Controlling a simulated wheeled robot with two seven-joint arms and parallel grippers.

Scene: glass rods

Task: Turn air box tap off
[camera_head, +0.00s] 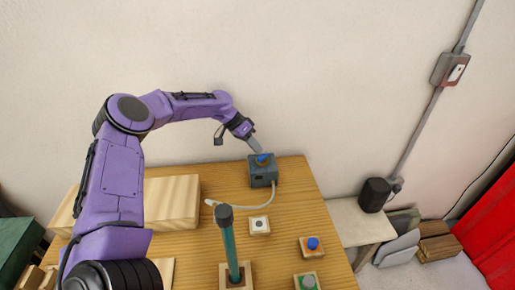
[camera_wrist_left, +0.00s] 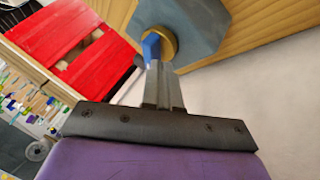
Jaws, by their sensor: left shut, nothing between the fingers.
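The air box (camera_head: 263,177) is a small grey-blue box at the back of the wooden table, with a pale hose coming from its front. Its blue tap (camera_head: 263,158) is on top. My left gripper (camera_head: 257,148) is shut and reaches down to the tap from the upper left. In the left wrist view the shut fingers (camera_wrist_left: 158,75) are at the blue tap (camera_wrist_left: 151,45), beside its brass-coloured collar (camera_wrist_left: 163,42) on the grey air box (camera_wrist_left: 200,25). I cannot tell exactly whether they touch. My right gripper is not in view.
A dark-capped teal glass rod (camera_head: 229,245) stands in a wooden block in front. A white-button block (camera_head: 259,225), a blue-button block (camera_head: 311,245) and a green-button block (camera_head: 307,281) sit on the table. A pale wooden box (camera_head: 175,200) is at left. The wall is close behind.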

